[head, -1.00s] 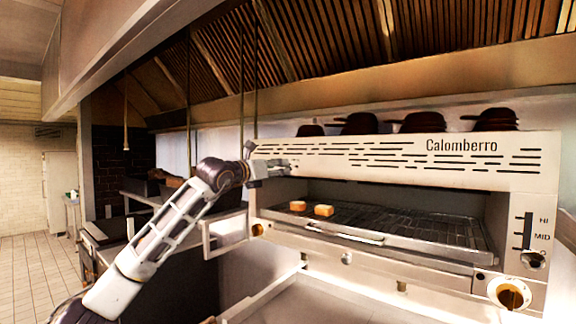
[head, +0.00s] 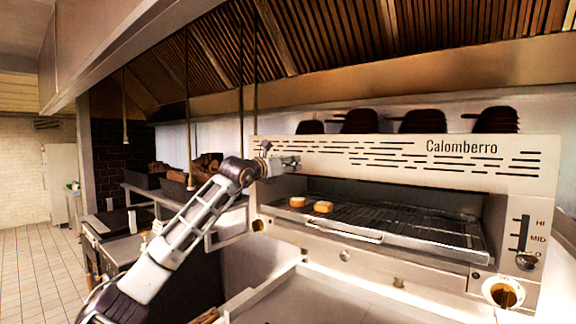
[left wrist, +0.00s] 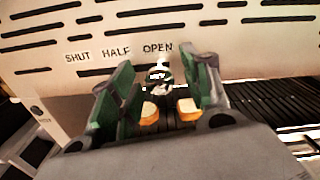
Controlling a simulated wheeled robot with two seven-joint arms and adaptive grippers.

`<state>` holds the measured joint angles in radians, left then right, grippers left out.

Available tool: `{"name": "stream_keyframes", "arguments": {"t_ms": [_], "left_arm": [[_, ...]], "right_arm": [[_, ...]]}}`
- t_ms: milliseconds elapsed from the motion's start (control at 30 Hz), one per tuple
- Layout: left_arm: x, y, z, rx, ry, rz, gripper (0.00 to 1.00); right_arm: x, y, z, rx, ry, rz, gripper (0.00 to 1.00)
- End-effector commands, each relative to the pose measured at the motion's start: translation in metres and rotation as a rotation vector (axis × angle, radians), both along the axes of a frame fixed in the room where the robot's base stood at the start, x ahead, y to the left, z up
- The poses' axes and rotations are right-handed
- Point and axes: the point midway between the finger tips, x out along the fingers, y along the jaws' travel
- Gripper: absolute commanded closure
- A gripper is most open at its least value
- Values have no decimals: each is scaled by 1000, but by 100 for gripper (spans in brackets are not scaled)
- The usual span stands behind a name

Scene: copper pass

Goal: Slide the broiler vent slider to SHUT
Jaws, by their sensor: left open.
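The broiler (head: 340,150) has a slotted cream front. In the left wrist view its front (left wrist: 215,35) carries the labels SHUT, HALF and OPEN, from left to right. The vent slider's knob (left wrist: 158,77), small with a dark lettered band and a pale top, sits below the OPEN label. My left gripper (left wrist: 156,82) is open, with one green-padded finger on each side of the knob. I cannot tell whether either finger touches it. In the head view the left gripper (head: 292,163) is at the broiler's upper left front and hides the slider. My right gripper is not in view.
Two pieces of toast (head: 323,207) lie on the broiler's wire rack (head: 410,228), below the gripper. Dark pans (head: 360,121) stand on top of the broiler. A lever (head: 527,262) and a brass knob (head: 503,293) are at the right. A hood hangs above.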

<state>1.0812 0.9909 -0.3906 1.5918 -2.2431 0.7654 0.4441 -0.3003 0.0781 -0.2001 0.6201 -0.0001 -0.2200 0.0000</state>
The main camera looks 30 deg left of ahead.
Motion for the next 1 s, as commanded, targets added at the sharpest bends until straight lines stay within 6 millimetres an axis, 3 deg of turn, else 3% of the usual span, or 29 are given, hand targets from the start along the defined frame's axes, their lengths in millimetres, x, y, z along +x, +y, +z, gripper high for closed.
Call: {"name": "stream_keyframes", "arguments": {"t_ms": [167, 533, 1000], "left_arm": [[0, 0, 0, 0, 0, 0, 53], [0, 0, 0, 0, 0, 0, 100], [-8, 8, -1, 0, -1, 3, 100]], "right_arm": [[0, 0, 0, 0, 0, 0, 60], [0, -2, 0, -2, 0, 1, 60], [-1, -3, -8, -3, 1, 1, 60]]}}
